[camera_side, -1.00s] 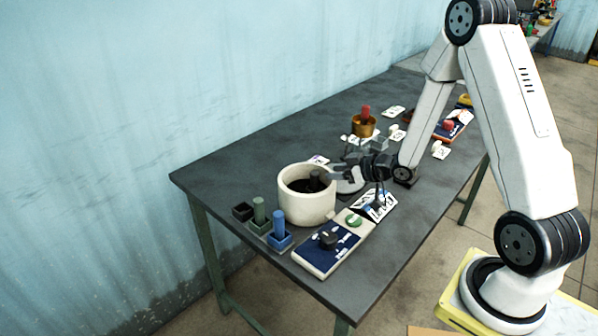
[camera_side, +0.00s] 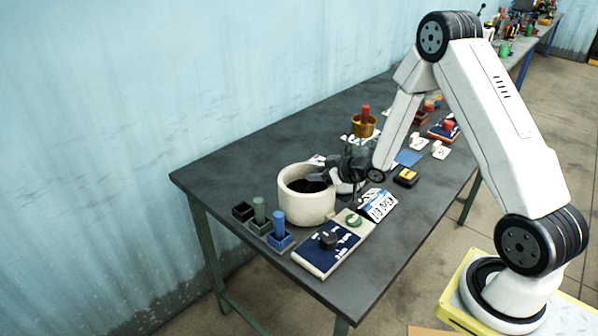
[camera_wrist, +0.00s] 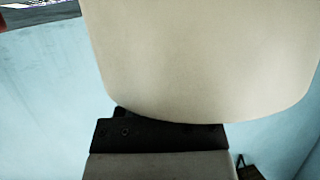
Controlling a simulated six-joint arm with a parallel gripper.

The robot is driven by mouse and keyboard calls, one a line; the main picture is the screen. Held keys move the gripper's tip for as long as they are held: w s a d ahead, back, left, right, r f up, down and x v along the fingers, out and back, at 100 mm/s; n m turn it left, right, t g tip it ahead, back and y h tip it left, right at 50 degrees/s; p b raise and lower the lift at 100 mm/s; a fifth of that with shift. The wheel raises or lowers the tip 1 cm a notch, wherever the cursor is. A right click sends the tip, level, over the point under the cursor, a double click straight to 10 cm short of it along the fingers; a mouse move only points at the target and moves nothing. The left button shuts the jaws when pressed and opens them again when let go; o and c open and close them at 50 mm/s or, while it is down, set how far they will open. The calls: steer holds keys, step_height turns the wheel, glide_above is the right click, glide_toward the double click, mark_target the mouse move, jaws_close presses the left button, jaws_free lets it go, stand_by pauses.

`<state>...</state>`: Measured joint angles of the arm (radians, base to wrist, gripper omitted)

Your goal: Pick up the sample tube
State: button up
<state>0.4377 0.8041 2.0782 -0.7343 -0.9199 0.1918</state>
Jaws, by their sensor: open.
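A cream pot (camera_side: 306,208) with a dark inside stands near the far left part of the table. My gripper (camera_side: 318,177) reaches over the pot's right rim from the right, its dark fingers at the opening. It is open. A dark tube in the pot cannot be told apart from the dark fingers now. A green tube (camera_side: 259,211) and a blue tube (camera_side: 279,223) stand upright in holders left of the pot. In the wrist view, a large cream surface (camera_wrist: 200,55) fills the top, above a black part of my gripper; the fingertips do not show.
A black holder (camera_side: 243,211) without a tube stands at the left end. A control panel (camera_side: 327,248) with a dark knob and green button lies in front of the pot. Behind are a brass cup (camera_side: 363,127) with a red piece and a yellow-black block (camera_side: 405,177).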

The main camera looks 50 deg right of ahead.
steer(key=shift+c, duration=0.3)
jaws_close()
steer(key=shift+r, duration=0.1)
stand_by(0.4)
step_height(320, 180, up, 10)
stand_by(0.8)
stand_by(0.4)
